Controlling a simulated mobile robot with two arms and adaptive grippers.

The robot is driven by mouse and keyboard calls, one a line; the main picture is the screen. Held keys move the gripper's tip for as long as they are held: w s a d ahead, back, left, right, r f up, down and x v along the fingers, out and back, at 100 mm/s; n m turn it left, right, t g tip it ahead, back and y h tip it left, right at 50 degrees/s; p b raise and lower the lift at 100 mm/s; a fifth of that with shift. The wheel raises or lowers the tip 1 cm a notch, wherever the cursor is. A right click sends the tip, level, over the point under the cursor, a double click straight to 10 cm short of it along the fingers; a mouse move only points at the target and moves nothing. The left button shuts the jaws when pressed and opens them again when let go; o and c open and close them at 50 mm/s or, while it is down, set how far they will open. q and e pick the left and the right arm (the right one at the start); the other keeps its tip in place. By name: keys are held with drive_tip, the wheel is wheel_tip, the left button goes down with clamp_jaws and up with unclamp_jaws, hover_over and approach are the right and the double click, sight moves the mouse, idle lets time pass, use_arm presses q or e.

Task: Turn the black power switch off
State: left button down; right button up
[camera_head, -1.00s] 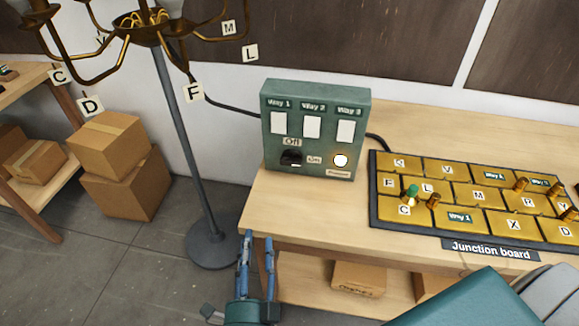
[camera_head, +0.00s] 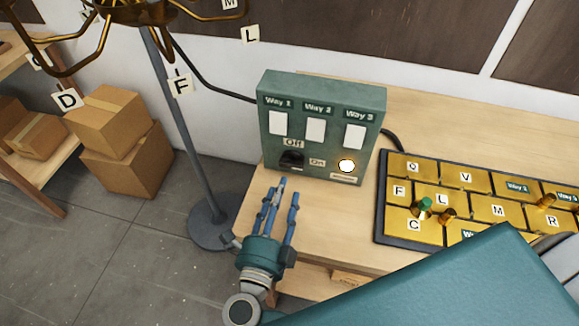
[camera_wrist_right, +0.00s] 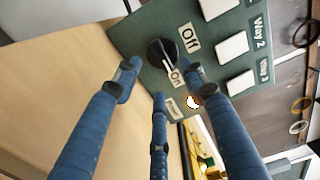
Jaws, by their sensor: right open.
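The black power switch (camera_head: 291,160) is a round knob low on the left of the green control box (camera_head: 266,112). The "Off" label is above it and the "On" label to its right. In the right wrist view the knob (camera_wrist_right: 158,50) has a white mark pointing toward "On". A round light at the box's lower right glows. My right gripper (camera_head: 281,190) is open and empty, its three blue fingers pointing at the knob from in front, apart from it. In the right wrist view the fingertips (camera_wrist_right: 158,78) spread around and below the knob. My left gripper is not in view.
The junction board (camera_head: 382,240) with gold tiles and pegs lies right of the box on the wooden table (camera_head: 325,225). A lamp stand (camera_head: 186,130) with hanging letter tags rises at the left. Cardboard boxes (camera_head: 125,165) are on the floor behind it. Table before the box is clear.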

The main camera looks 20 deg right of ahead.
sight(290, 168)
drive_tip(key=p+x, duration=0.1)
drive_tip(key=x, duration=0.4)
drive_tip(key=shift+r, duration=0.1)
drive_tip(key=shift+p+x, duration=0.35)
drive_tip(key=shift+x, duration=0.65)
clamp_jaws()
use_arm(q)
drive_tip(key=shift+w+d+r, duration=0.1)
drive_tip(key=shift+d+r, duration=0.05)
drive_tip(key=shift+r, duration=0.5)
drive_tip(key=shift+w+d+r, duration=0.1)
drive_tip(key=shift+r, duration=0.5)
